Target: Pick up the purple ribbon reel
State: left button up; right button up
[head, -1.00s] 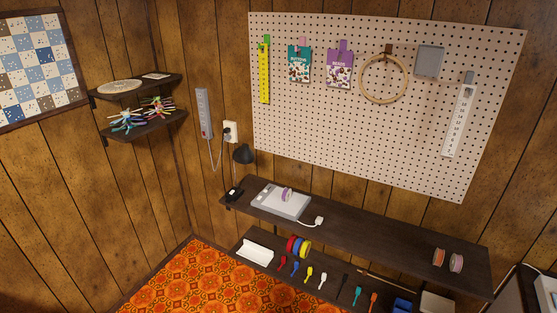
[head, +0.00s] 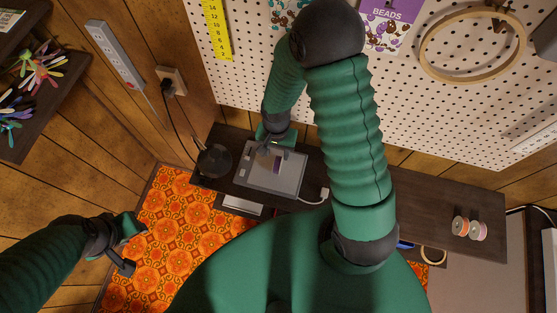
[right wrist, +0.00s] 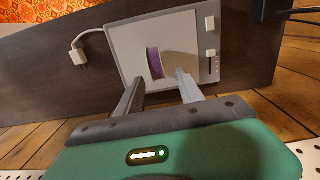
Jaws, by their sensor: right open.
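The purple ribbon reel (right wrist: 155,62) stands on its edge on a pale grey flat device (right wrist: 125,40) on the dark shelf, in the right wrist view. In the head view the reel (head: 277,165) is a small purple patch on the device (head: 268,182). My right gripper (right wrist: 160,88) is open, its two grey fingers pointing at the reel with nothing between them; the reel appears just beyond the fingertips. In the head view this gripper (head: 271,147) is over the device's far edge. My left gripper (head: 128,247) is over the orange floor, its jaws unclear.
A black lamp (head: 213,160) stands left of the device. A white cable plug (head: 322,195) lies to its right. Two ribbon reels (head: 468,228) stand at the shelf's right end. The pegboard (head: 440,120) rises behind. My right arm hides the shelf's middle.

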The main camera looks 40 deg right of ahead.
aim_at(277, 162)
jog(key=shift+f, duration=0.4)
jog(key=f, duration=0.1)
jog(key=s+f, duration=0.1)
jog(key=f+p, duration=0.1)
jog(key=f, duration=0.1)
jog(key=shift+s+a, duration=0.25)
jog(key=shift+a, duration=0.15)
jog(key=shift+w+f, duration=0.25)
jog(key=shift+f, duration=0.05)
jog(key=shift+w+d+f, duration=0.1)
jog(key=shift+w+d, duration=0.05)
jog(key=shift+w, duration=0.05)
jog(key=shift+d, duration=0.15)
jog(key=shift+c, duration=0.5)
jog(key=shift+d, duration=0.1)
jog(key=shift+c, duration=1.3)
jog(key=shift+s, duration=0.25)
jog(key=c, duration=0.5)
grip_shut()
pick_arm(q)
jog(key=shift+s+a+r, duration=0.55)
jog(key=shift+s+r, duration=0.05)
jog(key=shift+r, duration=0.1)
pick_arm(e)
jog(key=shift+w+a, duration=0.15)
jog(key=shift+a, duration=0.15)
